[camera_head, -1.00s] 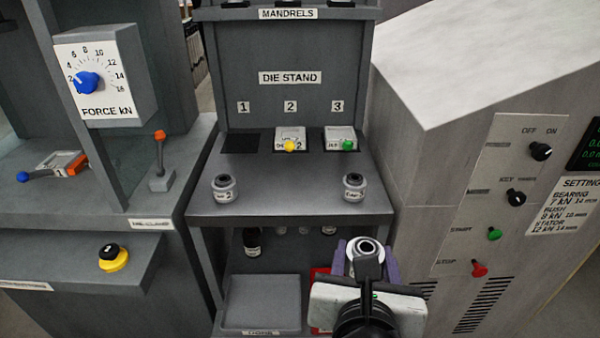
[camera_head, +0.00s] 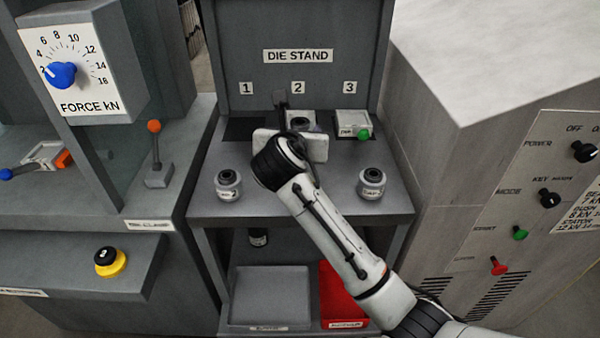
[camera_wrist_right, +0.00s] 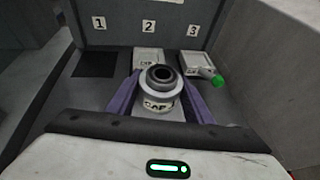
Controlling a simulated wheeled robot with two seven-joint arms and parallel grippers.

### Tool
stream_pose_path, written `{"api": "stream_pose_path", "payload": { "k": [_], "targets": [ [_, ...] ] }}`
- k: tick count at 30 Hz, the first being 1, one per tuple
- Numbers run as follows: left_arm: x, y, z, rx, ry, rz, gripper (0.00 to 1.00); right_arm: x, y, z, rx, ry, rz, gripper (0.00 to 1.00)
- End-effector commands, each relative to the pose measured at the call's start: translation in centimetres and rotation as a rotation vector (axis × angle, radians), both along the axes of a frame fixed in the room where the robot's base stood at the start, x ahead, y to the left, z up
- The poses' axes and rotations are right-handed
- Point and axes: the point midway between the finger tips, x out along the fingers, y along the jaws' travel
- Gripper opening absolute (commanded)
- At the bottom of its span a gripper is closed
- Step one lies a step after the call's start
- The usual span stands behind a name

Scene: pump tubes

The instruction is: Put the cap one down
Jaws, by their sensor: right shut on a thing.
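A grey-white cap (camera_wrist_right: 160,100) with a dark ringed top is held upright between the purple fingers of my right gripper (camera_wrist_right: 162,98) in the right wrist view. Its label starts with "CAP"; its number is not readable. In the head view my right gripper (camera_head: 298,124) is over the die stand shelf (camera_head: 300,198), in front of position 2, with the cap (camera_head: 300,123) partly hidden behind the gripper body. I cannot tell whether the cap touches the shelf. My left gripper is not in view.
Two similar capped pieces stand on the shelf's front left (camera_head: 228,185) and front right (camera_head: 371,183). Die 3 (camera_head: 352,118) has a green knob. Position 1 (camera_head: 245,130) shows an empty dark square. A grey tray (camera_head: 270,297) and red tray (camera_head: 337,285) lie below.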

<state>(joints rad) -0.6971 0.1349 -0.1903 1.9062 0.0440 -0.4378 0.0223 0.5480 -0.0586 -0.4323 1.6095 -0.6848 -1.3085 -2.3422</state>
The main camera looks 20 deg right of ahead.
Motion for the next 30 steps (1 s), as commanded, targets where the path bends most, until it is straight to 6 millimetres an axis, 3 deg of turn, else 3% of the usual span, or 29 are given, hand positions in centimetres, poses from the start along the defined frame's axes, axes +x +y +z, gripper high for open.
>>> {"api": "stream_pose_path", "payload": {
  "k": [4,13,19,30],
  "targets": [
    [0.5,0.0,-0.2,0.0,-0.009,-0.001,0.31,0.1,0.0,-2.9,-0.002,0.006,0.001,0.15],
    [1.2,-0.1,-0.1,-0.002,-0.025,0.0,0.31,0.1,0.0,-5.6,-0.001,0.003,0.0,0.15],
    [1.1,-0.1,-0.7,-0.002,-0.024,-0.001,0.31,0.1,0.0,-9.0,-0.003,0.005,0.0,0.15],
    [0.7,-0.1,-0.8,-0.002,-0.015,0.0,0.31,0.1,0.0,-9.6,-0.002,0.001,0.001,0.15]
  ]
}}
